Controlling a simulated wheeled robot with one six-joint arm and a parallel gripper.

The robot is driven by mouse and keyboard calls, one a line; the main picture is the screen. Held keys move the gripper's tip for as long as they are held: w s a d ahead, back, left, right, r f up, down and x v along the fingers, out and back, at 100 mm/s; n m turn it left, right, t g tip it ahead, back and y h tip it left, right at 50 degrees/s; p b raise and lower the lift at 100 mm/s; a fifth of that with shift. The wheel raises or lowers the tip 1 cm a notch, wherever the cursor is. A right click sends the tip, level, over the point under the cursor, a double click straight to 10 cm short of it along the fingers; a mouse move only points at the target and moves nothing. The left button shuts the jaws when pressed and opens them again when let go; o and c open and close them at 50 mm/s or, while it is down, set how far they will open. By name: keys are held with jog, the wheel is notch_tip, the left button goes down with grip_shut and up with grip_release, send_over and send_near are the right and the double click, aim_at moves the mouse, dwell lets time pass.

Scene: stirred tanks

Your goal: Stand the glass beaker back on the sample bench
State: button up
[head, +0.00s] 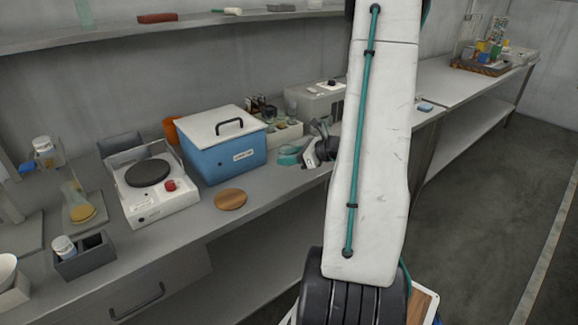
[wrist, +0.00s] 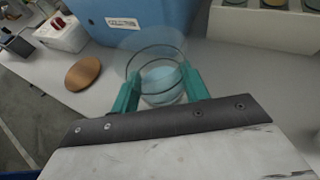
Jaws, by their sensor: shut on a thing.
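The clear glass beaker (wrist: 152,62) shows in the wrist view between the teal fingers of my gripper (wrist: 160,88), which is shut on it. Something pale blue shows in its lower part. The beaker is over the grey sample bench (wrist: 112,75), in front of the blue box; I cannot tell whether its base touches the bench. In the head view my gripper (head: 290,155) is over the bench to the right of the blue box, partly hidden by my arm. The beaker is hard to make out there.
The blue box (head: 224,158) with a grey lid stands close behind the beaker. A round wooden disc (head: 230,199) lies to the left, with bare bench around it. A white hotplate (head: 151,185) and a tray of jars (head: 283,130) stand nearby.

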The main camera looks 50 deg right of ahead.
aim_at(289, 173)
jog(key=shift+w+f, duration=0.15)
jog(key=shift+f, duration=1.6)
jog(key=shift+f, duration=0.15)
jog(key=o, duration=1)
jog(key=shift+o, duration=0.2)
